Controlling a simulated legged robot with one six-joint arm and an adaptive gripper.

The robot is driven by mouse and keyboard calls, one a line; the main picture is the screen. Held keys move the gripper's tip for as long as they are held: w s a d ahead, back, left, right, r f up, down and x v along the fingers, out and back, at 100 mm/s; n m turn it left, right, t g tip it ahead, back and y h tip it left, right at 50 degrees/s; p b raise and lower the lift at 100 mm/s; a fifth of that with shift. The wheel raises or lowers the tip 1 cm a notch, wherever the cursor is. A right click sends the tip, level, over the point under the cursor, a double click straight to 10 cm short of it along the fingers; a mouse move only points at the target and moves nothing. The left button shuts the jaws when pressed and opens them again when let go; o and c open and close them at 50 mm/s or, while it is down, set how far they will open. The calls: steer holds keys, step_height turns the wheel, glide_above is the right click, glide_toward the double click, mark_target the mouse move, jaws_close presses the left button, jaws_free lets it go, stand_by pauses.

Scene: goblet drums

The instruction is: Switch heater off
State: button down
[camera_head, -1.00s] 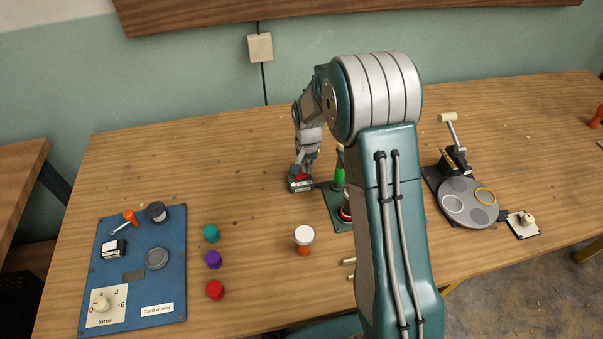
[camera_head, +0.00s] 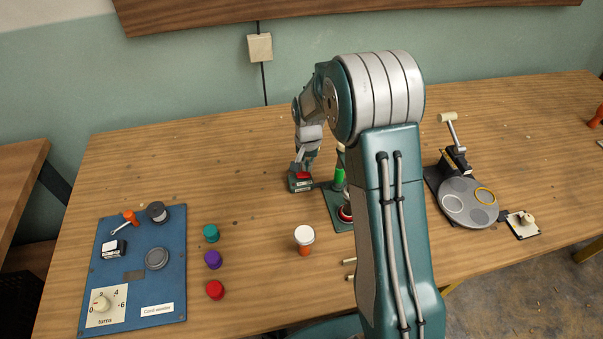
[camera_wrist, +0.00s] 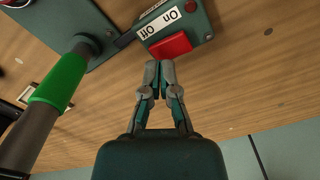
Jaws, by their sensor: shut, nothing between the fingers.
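The heater's switch box (camera_head: 300,185) is a small dark green box on the table. In the wrist view the switch box (camera_wrist: 199,25) carries a white label (camera_wrist: 159,22) marked On and Off and a red rocker (camera_wrist: 170,47). My gripper (camera_wrist: 159,65) is shut and empty, its fingertips right by the red rocker's near edge; I cannot tell whether they touch. In the head view my gripper (camera_head: 303,166) is over the box and partly hides it. A short dark link joins the box to a green base plate (camera_head: 335,212) with a green-sleeved post (camera_head: 339,178).
My arm hides part of the base plate. A white-capped orange jar (camera_head: 304,236) and several coloured caps (camera_head: 213,259) stand in front. A blue panel (camera_head: 128,270) lies at left. A round plate device (camera_head: 468,204) is at right. The table's back left is clear.

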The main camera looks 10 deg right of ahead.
steer(key=shift+r, duration=2.7)
steer(key=shift+r, duration=0.1)
step_height(320, 180, up, 8)
steer(key=n+t, duration=0.1)
glide_above(307, 174)
steer(key=s, duration=0.5)
steer(key=s+r+n+t, duration=0.2)
steer(key=s+r, duration=0.6)
steer(key=s+r+n+t, duration=0.1)
steer(key=s, duration=0.7)
steer(key=s+r+n+t, duration=0.1)
steer(key=s+r+n, duration=0.1)
steer(key=s, duration=0.6)
steer(key=shift+r+t, duration=0.25)
steer(key=shift+t, duration=0.05)
